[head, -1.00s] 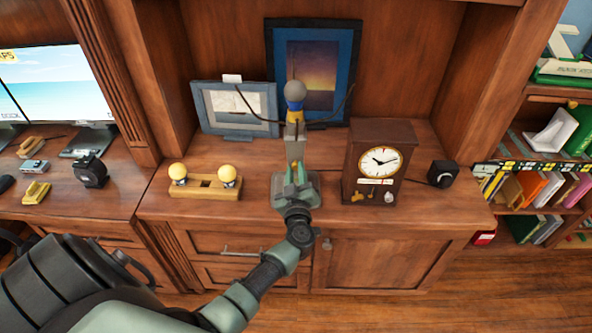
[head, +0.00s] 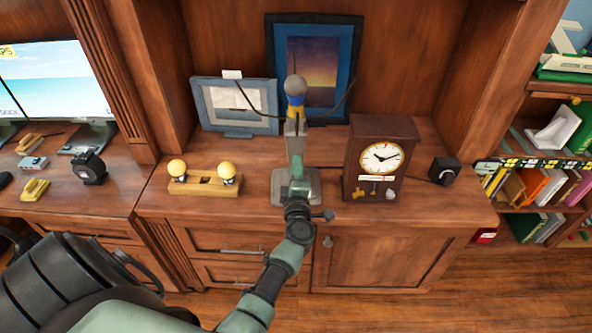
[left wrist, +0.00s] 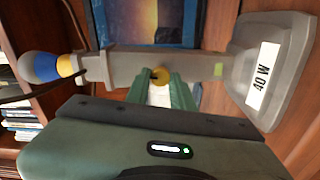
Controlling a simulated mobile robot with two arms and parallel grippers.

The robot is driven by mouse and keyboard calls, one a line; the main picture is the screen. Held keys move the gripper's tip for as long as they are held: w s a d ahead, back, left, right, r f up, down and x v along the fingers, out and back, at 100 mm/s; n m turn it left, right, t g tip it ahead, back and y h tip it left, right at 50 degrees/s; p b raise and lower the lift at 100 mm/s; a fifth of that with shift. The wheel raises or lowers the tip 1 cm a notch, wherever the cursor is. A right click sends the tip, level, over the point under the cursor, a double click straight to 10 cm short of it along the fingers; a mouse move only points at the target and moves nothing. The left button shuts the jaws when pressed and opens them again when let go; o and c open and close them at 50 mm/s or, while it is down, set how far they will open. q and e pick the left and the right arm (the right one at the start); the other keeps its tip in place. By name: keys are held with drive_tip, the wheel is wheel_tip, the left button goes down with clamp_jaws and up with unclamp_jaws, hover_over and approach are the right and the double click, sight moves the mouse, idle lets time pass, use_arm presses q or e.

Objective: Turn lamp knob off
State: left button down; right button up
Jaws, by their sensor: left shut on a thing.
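The lamp (head: 295,140) stands upright on the desk, with a grey square base, a grey post and a bulb (head: 295,85) on a yellow and blue top. The bulb looks grey and unlit. In the left wrist view the lamp (left wrist: 125,68) lies sideways, its base (left wrist: 285,60) marked "40 W". A small round brass-yellow knob (left wrist: 160,76) shows on the post. My left gripper (head: 297,180) is in front of the lower post. In the left wrist view its green fingers (left wrist: 160,88) are shut on the knob, which is partly hidden between them. My right gripper is out of view.
A wooden clock (head: 378,155) stands just right of the lamp. A wood holder with two yellow bulbs (head: 205,180) lies to the left. Picture frames (head: 235,105) lean behind. A small black box (head: 444,171) is farther right. The desk's front strip is clear.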

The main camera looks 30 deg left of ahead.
use_arm(q)
drive_tip(key=shift+f+n, duration=0.1)
drive_tip(key=shift+n, duration=0.8)
drive_tip(key=c, duration=1.2)
unclamp_jaws()
drive_tip(key=shift+c, duration=0.2)
